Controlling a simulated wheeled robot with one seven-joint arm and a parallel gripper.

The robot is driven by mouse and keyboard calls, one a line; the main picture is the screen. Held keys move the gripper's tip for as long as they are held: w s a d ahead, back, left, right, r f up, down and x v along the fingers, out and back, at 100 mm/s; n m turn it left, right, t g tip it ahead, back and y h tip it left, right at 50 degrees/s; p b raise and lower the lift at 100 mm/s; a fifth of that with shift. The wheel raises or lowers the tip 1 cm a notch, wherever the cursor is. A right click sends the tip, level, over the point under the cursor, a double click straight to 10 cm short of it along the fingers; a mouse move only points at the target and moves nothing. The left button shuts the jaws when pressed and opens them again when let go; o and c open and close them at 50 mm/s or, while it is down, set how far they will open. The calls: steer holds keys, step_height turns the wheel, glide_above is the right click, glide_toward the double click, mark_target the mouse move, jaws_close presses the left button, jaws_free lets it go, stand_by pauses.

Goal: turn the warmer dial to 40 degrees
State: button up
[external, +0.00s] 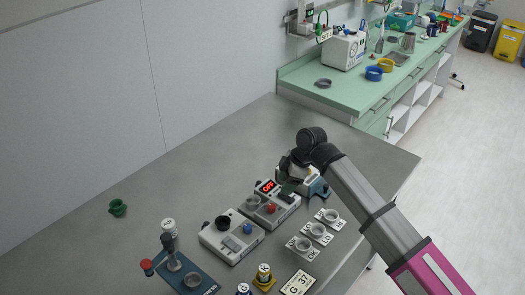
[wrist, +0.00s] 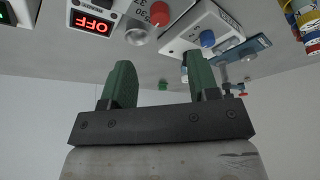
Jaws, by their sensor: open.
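A white unit (external: 268,208) has a lit red OFF display (external: 266,186), a red dial (external: 271,208) and a grey ring-shaped part. Its OFF display (wrist: 91,23) and red dial (wrist: 159,13) also show at the top of the wrist view. A second white unit (external: 230,240) with a blue dial (external: 247,228) stands to its left; this blue dial (wrist: 207,38) shows in the wrist view too.
A blue-based device (external: 318,190) stands close to my gripper, partly hidden. Several small cups on labelled cards (external: 319,230) lie on the right. A blue stand (external: 184,280) is at the front left, a green cup (external: 118,207) farther left. The table's back is clear.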

mark_target(272, 206)
steer(key=x, duration=1)
steer(key=shift+a+f, duration=0.2)
steer(key=shift+f, duration=0.05)
steer(key=c, duration=0.9)
